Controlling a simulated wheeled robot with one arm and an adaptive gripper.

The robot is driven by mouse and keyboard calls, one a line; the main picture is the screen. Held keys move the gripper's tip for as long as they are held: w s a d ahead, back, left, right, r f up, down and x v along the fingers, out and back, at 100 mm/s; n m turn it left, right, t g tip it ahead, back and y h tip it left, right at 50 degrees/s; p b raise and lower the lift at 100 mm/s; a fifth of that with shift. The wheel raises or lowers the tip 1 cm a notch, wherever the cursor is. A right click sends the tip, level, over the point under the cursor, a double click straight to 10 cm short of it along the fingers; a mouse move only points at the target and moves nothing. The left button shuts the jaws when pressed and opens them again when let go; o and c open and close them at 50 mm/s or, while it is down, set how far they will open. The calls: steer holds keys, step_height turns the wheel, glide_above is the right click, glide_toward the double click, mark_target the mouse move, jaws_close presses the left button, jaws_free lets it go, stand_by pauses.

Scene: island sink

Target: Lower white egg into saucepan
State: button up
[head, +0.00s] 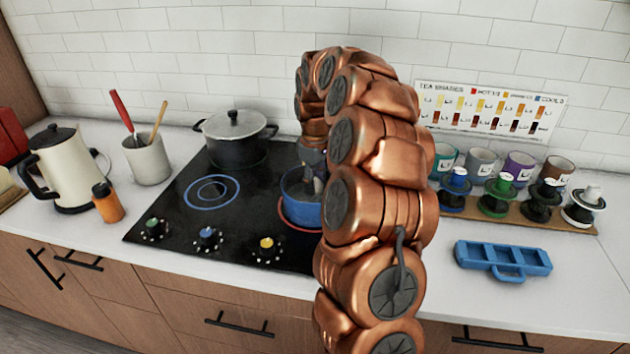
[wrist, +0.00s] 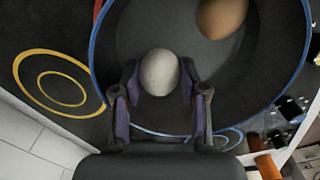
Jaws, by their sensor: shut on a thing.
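The white egg (wrist: 159,72) is between the two fingers of my gripper (wrist: 160,82), which is shut on it. In the wrist view it shows over the inside of the dark saucepan with a blue rim (wrist: 280,98). I cannot tell whether the egg touches the pan floor. A brown egg (wrist: 222,17) is in the pan near the top of that view. In the head view the blue saucepan (head: 294,209) stands on a front burner, partly hidden by my arm. My gripper (head: 311,180) reaches down into it, and the eggs are hidden there.
A lidded dark pot (head: 235,150) stands at the back of the black cooktop (head: 165,215). A kettle (head: 65,170), an orange bottle (head: 107,203) and a utensil crock (head: 148,160) are at left. Several mugs, stoppered stands and a blue tray (head: 503,260) are at right.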

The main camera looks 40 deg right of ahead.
mark_target(315, 178)
steer(key=shift+f+b, duration=0.3)
steer(key=shift+f, duration=0.45)
stand_by(0.4)
steer(key=o, duration=0.8)
steer(key=shift+r, duration=0.1)
step_height(315, 178, up, 12)
steer(key=shift+f, duration=0.1)
stand_by(0.5)
steer(key=shift+a, duration=0.15)
